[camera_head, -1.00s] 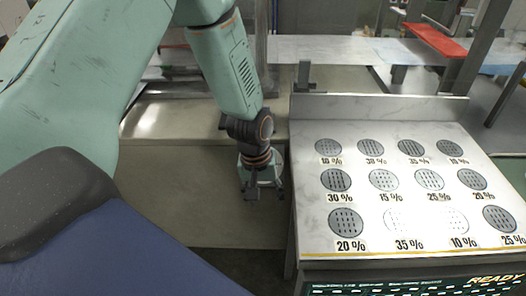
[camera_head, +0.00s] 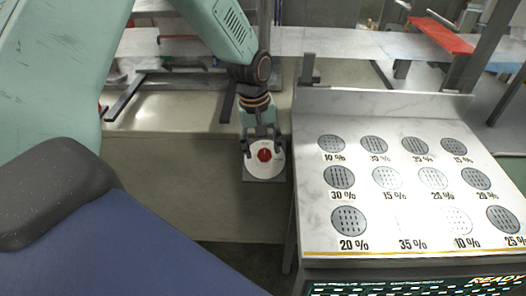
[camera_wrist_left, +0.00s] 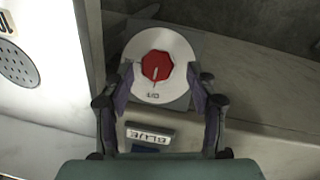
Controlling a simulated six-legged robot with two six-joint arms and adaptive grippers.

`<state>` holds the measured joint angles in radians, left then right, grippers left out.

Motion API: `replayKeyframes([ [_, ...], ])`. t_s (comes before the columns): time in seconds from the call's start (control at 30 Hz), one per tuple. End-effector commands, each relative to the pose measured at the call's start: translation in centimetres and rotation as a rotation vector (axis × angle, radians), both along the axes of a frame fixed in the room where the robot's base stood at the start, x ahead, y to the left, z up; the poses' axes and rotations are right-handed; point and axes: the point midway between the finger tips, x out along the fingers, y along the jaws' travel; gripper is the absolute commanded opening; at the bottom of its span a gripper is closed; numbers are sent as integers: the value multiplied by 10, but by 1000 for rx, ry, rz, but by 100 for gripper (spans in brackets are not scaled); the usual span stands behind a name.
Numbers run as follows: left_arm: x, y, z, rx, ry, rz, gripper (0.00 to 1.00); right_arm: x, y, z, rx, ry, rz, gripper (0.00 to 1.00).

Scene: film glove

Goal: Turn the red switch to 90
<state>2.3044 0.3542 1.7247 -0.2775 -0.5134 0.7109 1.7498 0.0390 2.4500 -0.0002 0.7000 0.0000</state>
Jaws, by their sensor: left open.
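The red switch (camera_head: 264,155) is a red knob on a round white dial (camera_head: 255,165) mounted on a grey square plate. In the left wrist view the red switch (camera_wrist_left: 157,65) shows a pale pointer line toward the printed mark at the dial's lower edge; the mark is too small to read surely. My left gripper (camera_head: 262,132) is open just behind the knob in the head view. In the left wrist view its two fingers (camera_wrist_left: 160,85) stand apart on either side of the dial's lower part, and nothing is between them but the view of the dial. My right gripper is not in view.
A label reading BLUE (camera_wrist_left: 149,135) lies below the dial in the wrist view. A sloped white panel (camera_head: 310,215) with several round grilles and percent labels stands close to the right of the switch. A red flat object (camera_head: 441,35) is at the back right.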

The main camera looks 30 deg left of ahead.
Motion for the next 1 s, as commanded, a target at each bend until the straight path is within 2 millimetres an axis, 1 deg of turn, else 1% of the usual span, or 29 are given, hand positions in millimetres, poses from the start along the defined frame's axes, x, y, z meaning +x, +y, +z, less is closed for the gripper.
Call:
replayKeyframes([
  [0.03, 0, -1, -6, 1, 1, 0, 58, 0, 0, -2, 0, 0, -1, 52],
  [0.13, 1, -2, -12, 1, 1, 0, 58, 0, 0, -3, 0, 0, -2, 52],
  [0.43, 2, -3, -14, 0, -1, -1, 58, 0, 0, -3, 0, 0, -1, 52],
  [0.47, 2, -3, -14, 0, -1, -1, 56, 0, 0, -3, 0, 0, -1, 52],
  [1.0, 2, -2, -14, 1, -1, -1, 10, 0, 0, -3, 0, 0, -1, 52],
])
